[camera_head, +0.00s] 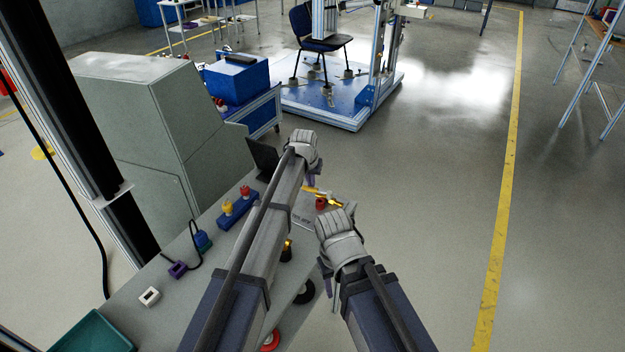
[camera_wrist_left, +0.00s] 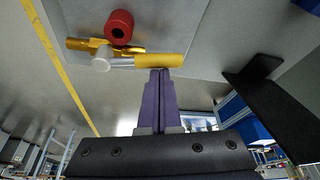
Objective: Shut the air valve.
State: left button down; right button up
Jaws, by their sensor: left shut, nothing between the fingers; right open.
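The air valve shows in the left wrist view as a brass body (camera_wrist_left: 88,45) with a silver stem, a red round part (camera_wrist_left: 119,26) and a yellow lever (camera_wrist_left: 150,61). In the head view, the valve's red part (camera_head: 321,202) shows between my two arms, with the lever partly hidden. My left gripper (camera_wrist_left: 160,72) is shut and empty. Its purple fingertips are at the lever's end in the picture; I cannot tell whether they touch. In the head view, my right gripper (camera_head: 325,275) is open and lower, its fingers mostly hidden by its wrist.
A dark screen (camera_head: 263,158) stands beyond my left arm.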

pick_arm(q)
jog(key=s+n, duration=0.1)
jog(key=n, duration=0.1)
jog(key=s+n+y, duration=0.1)
jog(key=n, duration=0.1)
jog(key=shift+s+a, duration=0.35)
jog(key=shift+s, duration=0.05)
jog(key=n, duration=0.1)
jog(key=s+n+y, duration=0.1)
jog(key=n, duration=0.1)
jog(key=shift+s, duration=0.3)
jog(key=n, duration=0.1)
jog(key=s+n+y, duration=0.1)
jog(key=shift+s+d+n+g, duration=0.2)
jog(key=shift+d+n+g, duration=0.1)
jog(key=shift+n, duration=0.1)
jog(key=shift+s+d+n+g+y, duration=0.2)
jog(key=shift+s+n, duration=0.1)
jog(key=shift+n, duration=0.3)
jog(key=shift+s+d+n+g+y, duration=0.1)
jog(key=shift+s+n+y, duration=0.15)
jog(key=shift+n, duration=0.35)
jog(key=shift+s+d, duration=0.45)
jog(key=shift+s, duration=0.2)
pick_arm(e)
jog(key=shift+s+d, duration=0.55)
jog(key=shift+s, duration=0.05)
